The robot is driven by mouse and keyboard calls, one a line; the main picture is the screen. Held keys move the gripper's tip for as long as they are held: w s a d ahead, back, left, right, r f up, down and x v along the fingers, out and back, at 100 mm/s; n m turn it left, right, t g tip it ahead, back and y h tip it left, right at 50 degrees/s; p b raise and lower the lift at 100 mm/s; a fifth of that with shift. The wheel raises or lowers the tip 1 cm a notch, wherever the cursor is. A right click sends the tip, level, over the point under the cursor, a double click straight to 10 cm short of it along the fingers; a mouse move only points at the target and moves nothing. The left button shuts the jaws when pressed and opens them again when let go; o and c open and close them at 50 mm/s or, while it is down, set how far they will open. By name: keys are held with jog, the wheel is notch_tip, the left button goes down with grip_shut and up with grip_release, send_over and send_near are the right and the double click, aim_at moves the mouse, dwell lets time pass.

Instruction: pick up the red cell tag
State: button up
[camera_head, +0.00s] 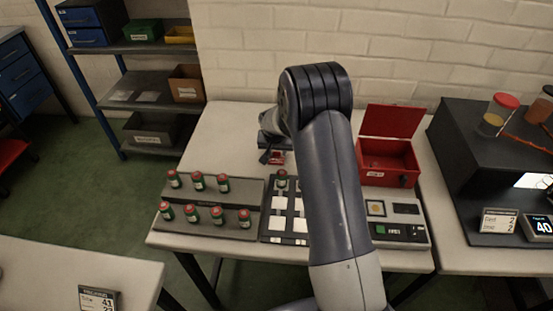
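A small red item with a pale patch (277,158) lies on the table behind the dark trays; it may be the red cell tag, but it is too small to read. My gripper (268,155) is right at this item, on its left and above it in the picture. The fingers are small and dark, and my own arm hides part of the wrist. I cannot tell whether the fingers touch the item or how far apart they are.
A grey rack (215,184) holds several green, red-capped vials. A dark tray (270,224) with white squares holds one vial. Right of my arm are an open red box (388,163) and a grey device (404,210). The table's back left (222,130) is clear.

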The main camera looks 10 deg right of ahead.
jog(key=c, duration=0.7)
